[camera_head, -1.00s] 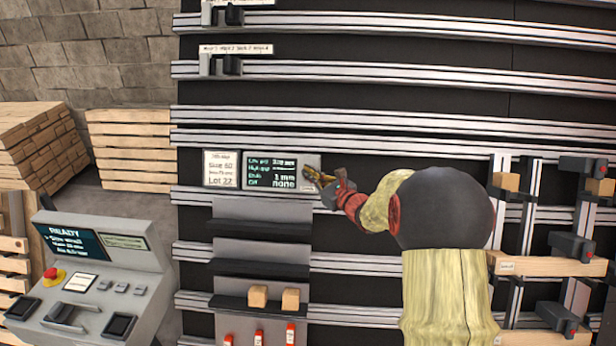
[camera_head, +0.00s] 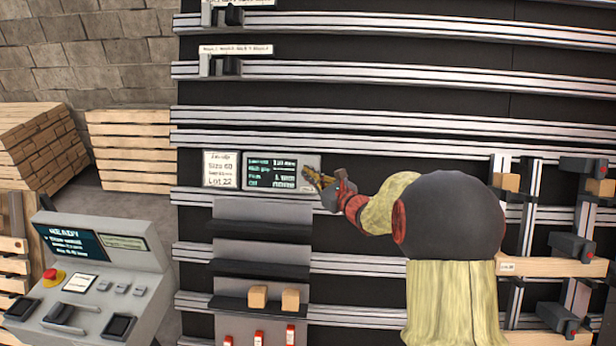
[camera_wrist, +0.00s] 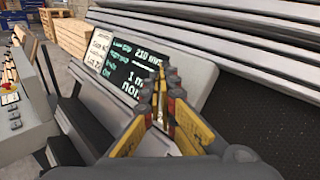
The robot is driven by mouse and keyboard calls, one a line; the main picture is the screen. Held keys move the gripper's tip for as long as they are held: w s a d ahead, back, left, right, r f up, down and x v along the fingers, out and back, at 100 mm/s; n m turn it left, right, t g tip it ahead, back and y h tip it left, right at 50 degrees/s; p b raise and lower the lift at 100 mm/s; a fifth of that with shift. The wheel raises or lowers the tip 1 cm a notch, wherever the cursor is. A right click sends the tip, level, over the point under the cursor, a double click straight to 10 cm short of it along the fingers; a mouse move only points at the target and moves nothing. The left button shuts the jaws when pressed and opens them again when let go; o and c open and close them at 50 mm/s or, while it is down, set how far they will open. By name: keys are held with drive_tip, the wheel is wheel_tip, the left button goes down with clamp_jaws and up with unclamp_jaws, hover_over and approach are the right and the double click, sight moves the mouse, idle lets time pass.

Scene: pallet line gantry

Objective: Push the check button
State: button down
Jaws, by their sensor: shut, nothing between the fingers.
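A grey display unit with a dark screen of green and white text (camera_head: 269,172) sits on the rail wall; the screen also shows in the wrist view (camera_wrist: 128,62). My gripper (camera_head: 308,174) is shut and empty, its fingertips at the right end of this unit. In the wrist view the closed fingertips (camera_wrist: 163,75) overlap the right side of the screen. The check button itself is hidden or too small to make out, and I cannot tell whether the fingertips touch the unit.
A white lot card (camera_head: 221,169) is left of the screen. Below are dark shelves with two small wooden blocks (camera_head: 273,297). A console (camera_head: 92,275) with a red button stands at lower left. Beams with dark clamps (camera_head: 573,246) are at right.

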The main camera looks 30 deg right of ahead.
drive_tip(key=s, duration=0.1)
drive_tip(key=s+a+r, duration=0.2)
drive_tip(key=shift+s+a+r, duration=0.2)
drive_tip(key=shift+s+a, duration=0.05)
drive_tip(key=shift+s, duration=0.1)
idle(1.0)
